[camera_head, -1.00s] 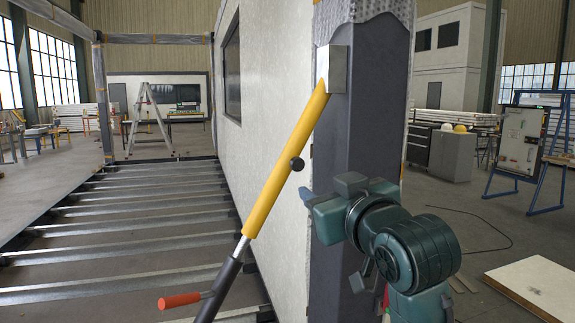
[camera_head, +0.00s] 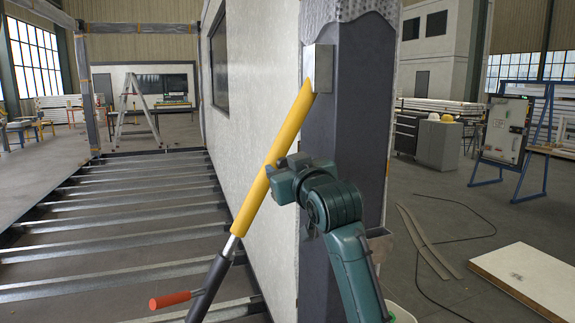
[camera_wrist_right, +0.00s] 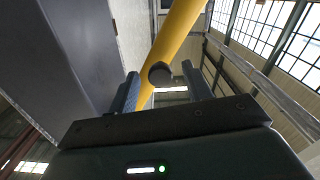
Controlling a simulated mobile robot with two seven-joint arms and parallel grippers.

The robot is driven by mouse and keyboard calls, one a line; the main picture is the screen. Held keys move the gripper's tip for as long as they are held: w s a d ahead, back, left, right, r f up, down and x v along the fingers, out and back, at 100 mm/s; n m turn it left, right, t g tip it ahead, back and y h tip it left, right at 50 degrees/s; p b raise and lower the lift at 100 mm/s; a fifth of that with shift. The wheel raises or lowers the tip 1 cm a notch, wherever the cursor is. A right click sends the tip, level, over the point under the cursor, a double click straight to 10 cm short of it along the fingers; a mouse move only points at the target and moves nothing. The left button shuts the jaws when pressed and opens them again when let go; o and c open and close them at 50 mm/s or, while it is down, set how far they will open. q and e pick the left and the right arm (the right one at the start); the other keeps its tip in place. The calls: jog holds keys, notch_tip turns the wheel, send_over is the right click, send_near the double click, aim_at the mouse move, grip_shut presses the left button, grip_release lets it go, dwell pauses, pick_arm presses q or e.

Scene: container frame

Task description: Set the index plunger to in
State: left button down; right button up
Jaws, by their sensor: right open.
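The index plunger is a round black knob (camera_wrist_right: 160,73) on the side of a slanted yellow tube (camera_head: 285,140). In the right wrist view it shows between my two fingertips, with a gap on each side. In the head view my right gripper (camera_head: 278,172) covers the knob's place, so I cannot tell how far it stands out. The right gripper is open, close to the tube. The yellow tube also shows behind the knob in the wrist view (camera_wrist_right: 178,35). My left gripper is not in view.
A white wall panel (camera_head: 255,110) stands behind. Floor beams (camera_head: 130,217) lie left, a pale board (camera_head: 528,275) right.

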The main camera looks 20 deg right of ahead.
grip_shut()
dwell(0.6)
